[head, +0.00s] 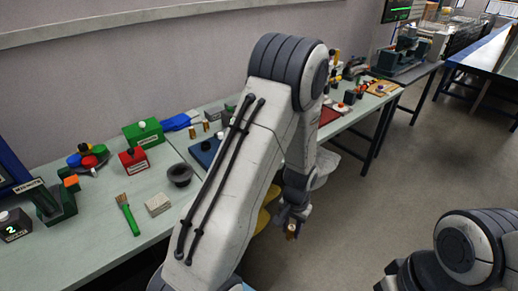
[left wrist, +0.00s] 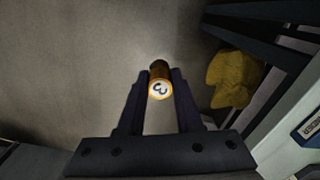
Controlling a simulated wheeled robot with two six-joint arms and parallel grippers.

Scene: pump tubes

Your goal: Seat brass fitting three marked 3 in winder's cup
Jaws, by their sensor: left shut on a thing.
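My left gripper (head: 291,226) hangs in front of the bench, over the floor. It is shut on a brass fitting (left wrist: 159,88), whose pale end face shows a dark 3 in the left wrist view. The fitting's brass tip (head: 291,235) also shows small below the fingers in the head view. A dark flared cup (head: 180,174) stands on the bench to the left of my left arm. I cannot tell whether it is the winder's cup. Part of my right arm shows at the lower right, but its gripper is out of view.
The pale bench (head: 100,252) holds a green box (head: 143,133), a red box (head: 134,161), a green brush (head: 128,215), a beige block (head: 158,205) and two small brass pieces (head: 192,132). A dark green device (head: 56,207) stands at far left. My left arm hides the bench's middle.

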